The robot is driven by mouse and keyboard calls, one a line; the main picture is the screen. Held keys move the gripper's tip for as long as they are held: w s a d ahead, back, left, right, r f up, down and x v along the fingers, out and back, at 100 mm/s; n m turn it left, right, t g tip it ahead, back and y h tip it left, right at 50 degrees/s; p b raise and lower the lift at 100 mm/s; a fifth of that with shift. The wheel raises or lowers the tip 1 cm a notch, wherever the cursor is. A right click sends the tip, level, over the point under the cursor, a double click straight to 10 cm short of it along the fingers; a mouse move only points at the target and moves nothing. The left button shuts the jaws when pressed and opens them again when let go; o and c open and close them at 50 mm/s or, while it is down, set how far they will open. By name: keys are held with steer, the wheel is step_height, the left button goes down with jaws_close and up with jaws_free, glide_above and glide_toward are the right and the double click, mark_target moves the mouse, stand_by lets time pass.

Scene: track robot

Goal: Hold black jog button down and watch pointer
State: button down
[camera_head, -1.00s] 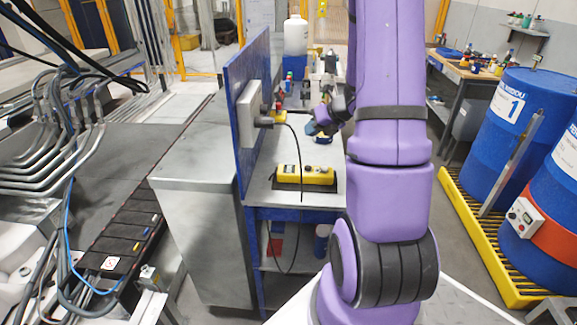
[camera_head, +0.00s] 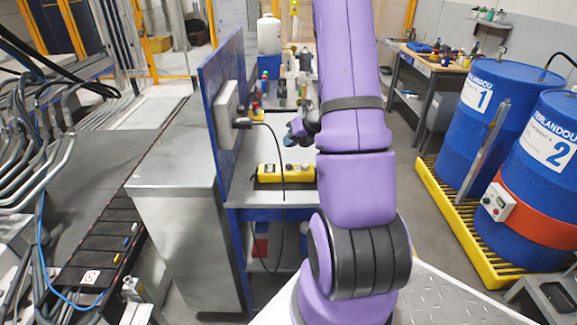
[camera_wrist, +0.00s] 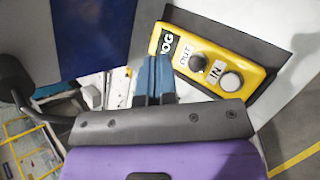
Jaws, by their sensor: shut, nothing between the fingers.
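A yellow control box (camera_head: 286,173) lies on the bench top in the head view. In the wrist view the yellow box (camera_wrist: 258,78) shows labels JOG, OUT and IN. A dark round button (camera_wrist: 197,62) sits beside OUT, and a silver-grey one (camera_wrist: 231,81) beside IN. My gripper (camera_wrist: 153,62) is shut and empty, its blue fingers side by side near the box's JOG end, left of both buttons. Contact with the box cannot be told. In the head view my gripper (camera_head: 292,135) is small, behind the box and partly hidden by my purple arm. I cannot make out a pointer.
A blue upright panel (camera_head: 222,110) with a grey box (camera_head: 228,113) stands at the bench's left side. A black cable (camera_head: 277,145) hangs from it past the yellow box. Bottles and tools stand farther back. Blue drums (camera_head: 490,125) stand on a yellow pallet at right.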

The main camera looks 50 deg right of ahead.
mark_target(290, 164)
steer(key=shift+f, duration=2.55)
steer(key=shift+f, duration=0.1)
steer(key=shift+f, duration=0.35)
